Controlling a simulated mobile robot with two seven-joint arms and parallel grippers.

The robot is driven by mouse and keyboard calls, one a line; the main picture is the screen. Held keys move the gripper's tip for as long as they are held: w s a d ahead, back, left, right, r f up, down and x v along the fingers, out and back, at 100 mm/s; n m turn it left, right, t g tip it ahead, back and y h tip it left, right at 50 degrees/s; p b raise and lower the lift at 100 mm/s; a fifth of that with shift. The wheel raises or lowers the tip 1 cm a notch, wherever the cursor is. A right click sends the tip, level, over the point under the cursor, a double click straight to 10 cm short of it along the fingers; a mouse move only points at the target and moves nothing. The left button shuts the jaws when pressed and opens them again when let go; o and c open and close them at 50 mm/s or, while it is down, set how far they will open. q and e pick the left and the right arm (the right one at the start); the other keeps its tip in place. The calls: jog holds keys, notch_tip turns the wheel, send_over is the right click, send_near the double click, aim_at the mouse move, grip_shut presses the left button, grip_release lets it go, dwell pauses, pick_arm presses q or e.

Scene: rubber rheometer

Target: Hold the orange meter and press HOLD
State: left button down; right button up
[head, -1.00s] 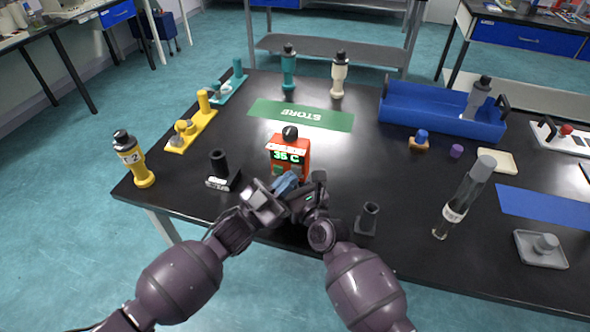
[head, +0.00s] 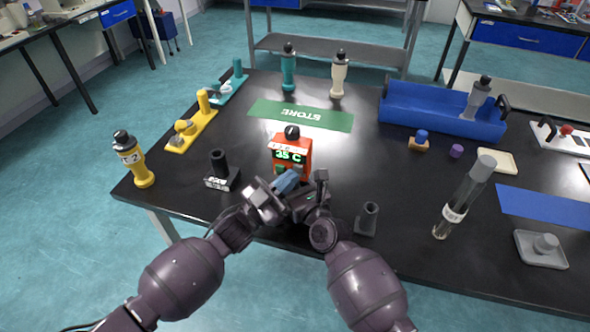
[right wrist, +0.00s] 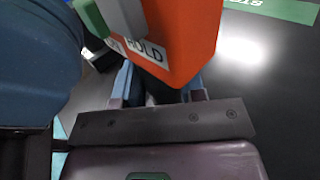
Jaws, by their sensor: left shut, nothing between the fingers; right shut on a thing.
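The orange meter (head: 291,155) stands upright near the table's front edge, with a black knob on top and a green display that looks like "35 C". In the right wrist view its orange body (right wrist: 190,35) sits between the blue fingers of my right gripper (right wrist: 160,90), which is shut on it. A HOLD label (right wrist: 150,50) shows beside a grey block with a green cap (right wrist: 90,18), seemingly the button. My left gripper (head: 286,181) is shut and empty, its blue fingertips just in front of the meter. I cannot tell whether it touches the cap.
A black holder (head: 221,172) stands left of the meter and another (head: 368,219) to its right. A green STORE mat (head: 300,115) lies behind. A clear tube (head: 465,197) stands at right, near a blue tray (head: 440,112). A yellow bottle (head: 135,160) stands at the left edge.

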pick_arm(q)
jog(key=shift+w+d+r, duration=0.2)
jog(key=shift+w, duration=0.4)
pick_arm(e)
jog(key=shift+s+a, duration=0.3)
jog(key=shift+a, duration=0.25)
pick_arm(q)
jog(key=shift+s+a+r, duration=0.1)
jog(key=shift+s+r, duration=0.1)
jog(key=shift+s, duration=0.95)
jog(key=shift+f, duration=0.1)
pick_arm(e)
jog(key=shift+w+d, duration=0.1)
jog(key=shift+d, duration=0.2)
pick_arm(q)
jog(key=s, duration=0.1)
jog(key=s+a, duration=0.1)
jog(key=s, duration=0.1)
jog(key=s+a, duration=0.1)
jog(key=shift+s+f, duration=0.1)
jog(key=shift+s, duration=0.25)
